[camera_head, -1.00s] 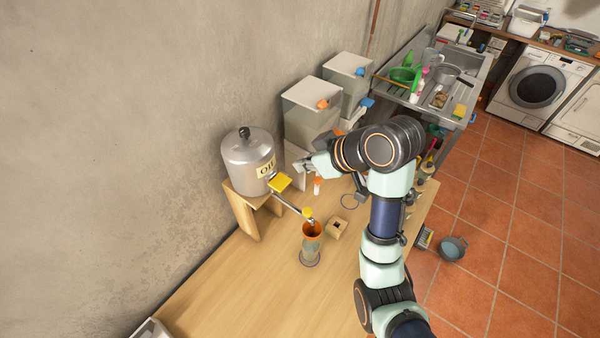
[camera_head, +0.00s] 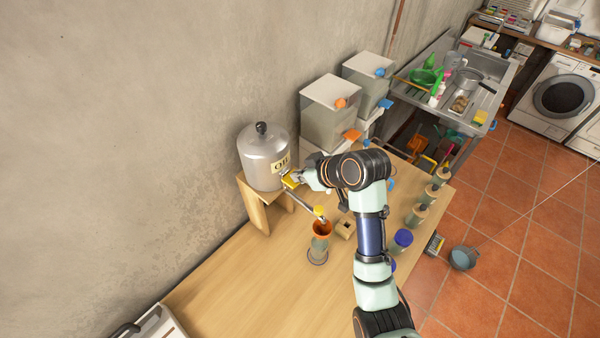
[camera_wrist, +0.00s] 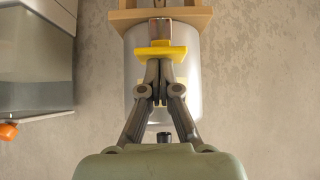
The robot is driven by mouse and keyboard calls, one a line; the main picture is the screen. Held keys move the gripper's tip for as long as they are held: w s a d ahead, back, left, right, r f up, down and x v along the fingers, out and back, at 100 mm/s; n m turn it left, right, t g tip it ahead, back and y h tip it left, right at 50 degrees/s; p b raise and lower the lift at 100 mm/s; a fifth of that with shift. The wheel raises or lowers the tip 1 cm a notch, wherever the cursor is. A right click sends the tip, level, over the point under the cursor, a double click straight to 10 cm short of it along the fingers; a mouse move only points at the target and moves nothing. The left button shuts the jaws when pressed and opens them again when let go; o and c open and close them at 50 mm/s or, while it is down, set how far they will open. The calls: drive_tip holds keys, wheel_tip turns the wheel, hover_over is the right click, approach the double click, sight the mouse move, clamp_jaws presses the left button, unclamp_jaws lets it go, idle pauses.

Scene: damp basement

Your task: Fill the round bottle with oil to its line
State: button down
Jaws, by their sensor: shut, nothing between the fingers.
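The metal oil can (camera_head: 262,160), labelled OIL, stands on a wooden stand (camera_head: 256,211) by the wall. It has a yellow tap handle (camera_head: 290,181), and a thin spout slopes down to a yellow tip (camera_head: 319,211). A cylindrical bottle (camera_head: 318,250) with an orange funnel-like top (camera_head: 322,229) stands just below the tip. Its oil level and line are too small to make out. My gripper (camera_head: 298,179) is at the tap handle. In the wrist view, my gripper (camera_wrist: 159,84) is shut and empty, its fingertips close to the yellow handle (camera_wrist: 160,53); contact is unclear.
A small wooden block (camera_head: 346,228) with a dark hole stands right of the bottle. White-lidded tanks (camera_head: 331,110) with coloured taps stand behind my arm. The front table area (camera_head: 240,290) is clear.

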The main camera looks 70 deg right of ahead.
drive_tip(key=shift+f+b, duration=0.4)
drive_tip(key=shift+f, duration=1.35)
idle(6.2)
